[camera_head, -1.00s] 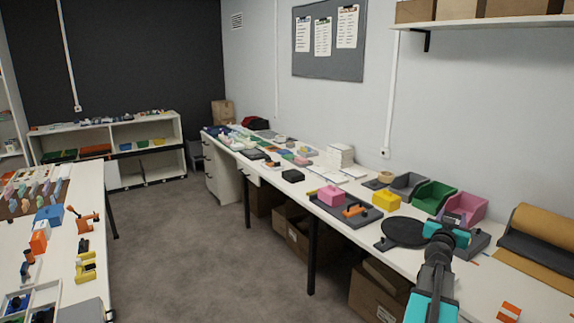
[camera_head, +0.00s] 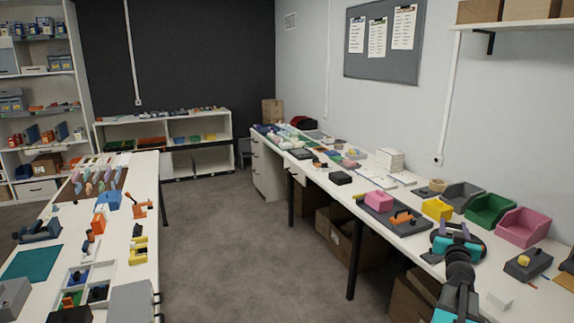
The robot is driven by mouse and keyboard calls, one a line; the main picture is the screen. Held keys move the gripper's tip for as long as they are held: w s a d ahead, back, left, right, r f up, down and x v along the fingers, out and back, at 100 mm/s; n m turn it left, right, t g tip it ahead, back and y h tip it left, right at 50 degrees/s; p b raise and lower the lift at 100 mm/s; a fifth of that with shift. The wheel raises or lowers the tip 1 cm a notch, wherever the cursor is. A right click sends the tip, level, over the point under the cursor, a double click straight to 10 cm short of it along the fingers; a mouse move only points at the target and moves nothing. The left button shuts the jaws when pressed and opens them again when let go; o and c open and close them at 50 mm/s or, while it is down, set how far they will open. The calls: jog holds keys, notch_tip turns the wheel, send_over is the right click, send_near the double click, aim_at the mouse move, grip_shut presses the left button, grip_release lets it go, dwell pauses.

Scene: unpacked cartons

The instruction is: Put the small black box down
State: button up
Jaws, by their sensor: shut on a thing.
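My gripper (camera_head: 455,230) is at the lower right, over the near part of the long right-hand bench (camera_head: 408,239). Its jaws are shut on a small dark thing, taken as the small black box, which is mostly hidden by the jaws and blends with the round black plate behind it. Its shape and its gap to the bench cannot be told. Another black box (camera_head: 340,178) lies on the same bench farther back, apart from my gripper.
A dark tray with a pink block (camera_head: 379,200), a yellow bin (camera_head: 437,208), and grey, green (camera_head: 490,210) and pink bins (camera_head: 523,228) crowd the right bench. A left table (camera_head: 120,220) holds many small items. Grey floor between them is clear.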

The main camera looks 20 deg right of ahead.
jog(key=w+a+f+n+t+y, duration=0.25)
jog(key=w+a+y, duration=0.2)
jog(key=a, duration=0.55)
jog(key=w+a+f+n+t+y, duration=0.15)
jog(key=w+a+n+y, duration=0.35)
jog(key=a, duration=0.5)
jog(key=w+a+f+n+t+y, duration=0.15)
jog(key=w+a+y, duration=0.35)
jog(key=a, duration=0.5)
jog(key=s+a+f+n+g+y, duration=0.1)
jog(key=a+n+g+y, duration=0.1)
jog(key=a, duration=0.9)
jog(key=s+a+f+n+g+y, duration=0.2)
jog(key=a+n+y, duration=0.3)
jog(key=a, duration=0.6)
jog(key=s+a+f+n+g+y, duration=0.1)
jog(key=a+n+g+y, duration=0.3)
jog(key=a, duration=0.8)
jog(key=shift+s+f+y, duration=0.35)
jog(key=shift+f+y, duration=0.35)
jog(key=shift+y, duration=0.35)
